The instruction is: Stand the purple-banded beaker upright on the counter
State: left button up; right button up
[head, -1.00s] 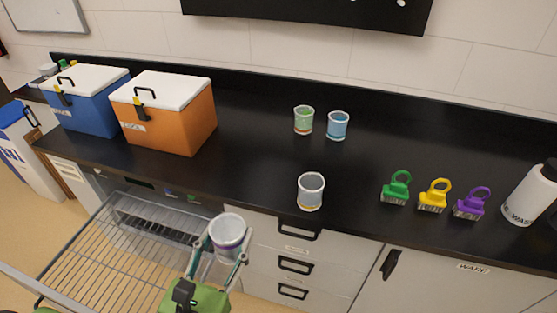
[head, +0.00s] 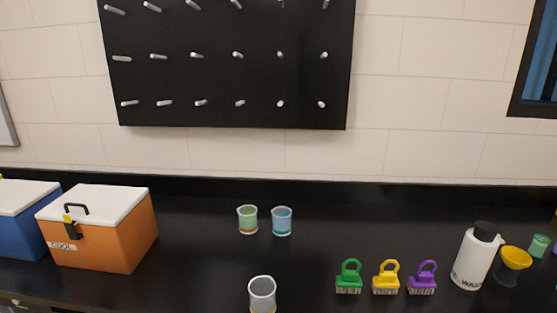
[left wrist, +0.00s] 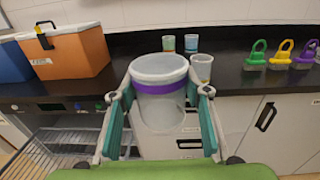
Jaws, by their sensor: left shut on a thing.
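The purple-banded beaker (left wrist: 159,92) is upright between the fingers of my left gripper (left wrist: 160,100) in the left wrist view. The gripper is shut on it around the purple band, and the beaker is held in front of the counter's edge, above the drawers. The black counter (head: 190,275) runs across the head view. Neither gripper shows in the head view now.
A beaker with a yellow band (head: 262,292) stands near the counter's front. Green (head: 247,220) and blue (head: 281,221) beakers stand farther back. An orange cooler (head: 100,240) is left. Green, yellow and purple brushes (head: 422,278) and a waste bottle (head: 476,257) are right.

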pick_arm(q)
jog(key=w+r+m+h+p, duration=0.1)
jog(key=w+p, duration=0.3)
jog(key=w, duration=0.4)
jog(key=w+r+m+h+p, duration=0.2)
jog(key=w+h+p, duration=0.2)
jog(key=w, duration=0.5)
jog(key=shift+w+a+r+g+p, duration=0.2)
jog(key=shift+r+g+p, duration=0.15)
jog(key=shift+p, duration=0.35)
